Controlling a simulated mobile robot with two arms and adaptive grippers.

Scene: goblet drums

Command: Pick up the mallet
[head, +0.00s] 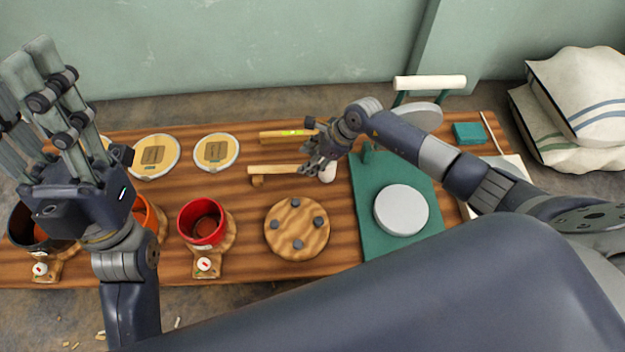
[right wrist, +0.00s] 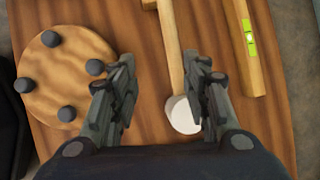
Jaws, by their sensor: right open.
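The mallet (head: 273,169) lies on the wooden table, with a long pale wooden handle and a rounded white end. In the right wrist view the mallet (right wrist: 171,50) runs from the top edge down to its white end, which sits between my fingers' lines, nearer the right one. My right gripper (head: 314,163) is open and empty over the white end; its fingers (right wrist: 162,62) are apart. I cannot tell its exact height. My left gripper (head: 45,85) is raised at the left, away from the mallet, with its fingers pointing up; their opening is unclear.
A wooden level (head: 287,134) with a green vial lies behind the mallet. A round wooden board with dark pegs (head: 297,229) is in front. A red pot (head: 202,222) stands left; a green mat (head: 372,232) with a grey disc (head: 401,209) lies right.

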